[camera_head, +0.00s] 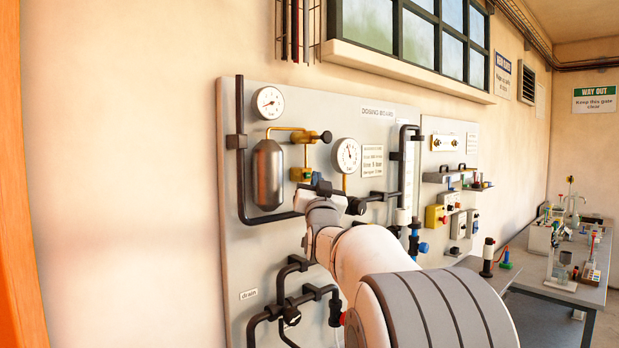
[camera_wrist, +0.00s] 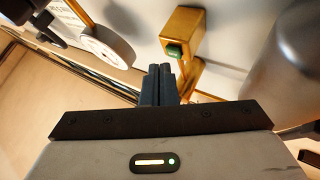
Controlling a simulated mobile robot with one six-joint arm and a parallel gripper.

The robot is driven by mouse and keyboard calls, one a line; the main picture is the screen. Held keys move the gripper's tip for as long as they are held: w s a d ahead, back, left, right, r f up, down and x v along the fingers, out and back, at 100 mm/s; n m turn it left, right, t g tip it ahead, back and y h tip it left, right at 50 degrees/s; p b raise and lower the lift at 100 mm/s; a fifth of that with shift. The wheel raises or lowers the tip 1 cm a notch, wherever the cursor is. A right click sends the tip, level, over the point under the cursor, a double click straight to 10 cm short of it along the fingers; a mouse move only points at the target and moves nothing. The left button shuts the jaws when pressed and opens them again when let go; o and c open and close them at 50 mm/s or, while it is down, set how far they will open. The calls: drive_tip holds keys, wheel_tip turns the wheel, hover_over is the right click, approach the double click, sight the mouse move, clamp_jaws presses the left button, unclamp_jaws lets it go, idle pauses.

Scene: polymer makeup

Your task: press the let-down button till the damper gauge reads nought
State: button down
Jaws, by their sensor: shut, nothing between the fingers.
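The green button (camera_wrist: 174,50) sits on the end of a brass block (camera_wrist: 183,30) in the wrist view. The brass block also shows in the head view (camera_head: 299,174), beside the silver damper vessel (camera_head: 268,175). My gripper (camera_wrist: 160,69) is shut and empty, its fingertips just short of the button in the picture; I cannot tell the depth gap. In the head view my gripper (camera_head: 319,182) is small and partly hidden by my wrist. One dial gauge (camera_head: 269,102) is above the vessel, another (camera_head: 347,155) to its right. Neither reading is legible, and I cannot tell which is the damper gauge.
Black pipes (camera_head: 241,160) run around the vessel and below my arm. A black knob (camera_head: 326,137) sticks out above the brass block. In the wrist view the vessel (camera_wrist: 292,65) is close on the right and a gauge (camera_wrist: 106,45) on the left. A bench (camera_head: 560,282) stands far right.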

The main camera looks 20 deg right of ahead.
drive_tip(key=shift+w+a, duration=0.15)
drive_tip(key=shift+w, duration=0.15)
drive_tip(key=shift+w+a+b, duration=0.1)
drive_tip(key=shift+w+b, duration=0.2)
idle(0.6)
drive_tip(key=shift+s+f, duration=0.1)
drive_tip(key=shift+s+d+b, duration=0.25)
drive_tip(key=shift+s+b, duration=0.4)
drive_tip(key=shift+b, duration=0.25)
drive_tip(key=shift+s+d+b, duration=0.3)
drive_tip(key=shift+s+b, duration=0.35)
drive_tip(key=shift+s, duration=0.15)
drive_tip(key=shift+s+d+b, duration=0.25)
drive_tip(key=shift+s+b, duration=0.45)
drive_tip(key=shift+s, duration=0.05)
drive_tip(key=shift+s+d+b, duration=0.3)
drive_tip(key=shift+s+b, duration=0.35)
drive_tip(key=shift+s, duration=0.15)
